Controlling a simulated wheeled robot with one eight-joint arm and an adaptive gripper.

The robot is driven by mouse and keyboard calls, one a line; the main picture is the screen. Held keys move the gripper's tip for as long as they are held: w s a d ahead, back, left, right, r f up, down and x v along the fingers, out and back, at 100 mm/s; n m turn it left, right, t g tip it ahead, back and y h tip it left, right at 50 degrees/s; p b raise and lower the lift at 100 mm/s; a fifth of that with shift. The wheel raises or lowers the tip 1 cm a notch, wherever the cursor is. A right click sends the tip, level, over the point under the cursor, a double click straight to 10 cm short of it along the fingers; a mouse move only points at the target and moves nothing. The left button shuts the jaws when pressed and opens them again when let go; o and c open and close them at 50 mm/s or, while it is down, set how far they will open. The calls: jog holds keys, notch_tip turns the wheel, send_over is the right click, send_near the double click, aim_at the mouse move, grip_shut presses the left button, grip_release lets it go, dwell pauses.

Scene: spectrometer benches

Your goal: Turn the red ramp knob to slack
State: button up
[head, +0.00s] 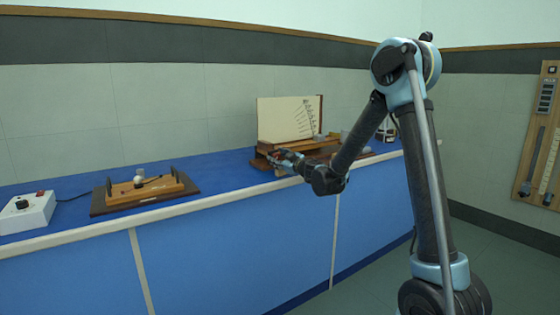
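My gripper (283,161) is at the front of a wooden apparatus (300,147) on the blue bench. It is small in the head view, and I cannot tell whether its fingers are open or shut. The apparatus has stepped wooden parts and an upright cream panel (285,118) with a fan of dark markings at its right. No red ramp knob shows clearly; my gripper and forearm cover part of the apparatus front. I cannot tell whether the gripper touches anything.
The blue bench (225,167) has a pale front edge. A white box (32,215) with a black knob and a small red part stands at left. A wooden device (148,188) on a dark board is beside it. A wooden wall panel (542,135) hangs at right.

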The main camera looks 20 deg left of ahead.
jog(key=v, duration=1.2)
jog(key=shift+f, duration=0.1)
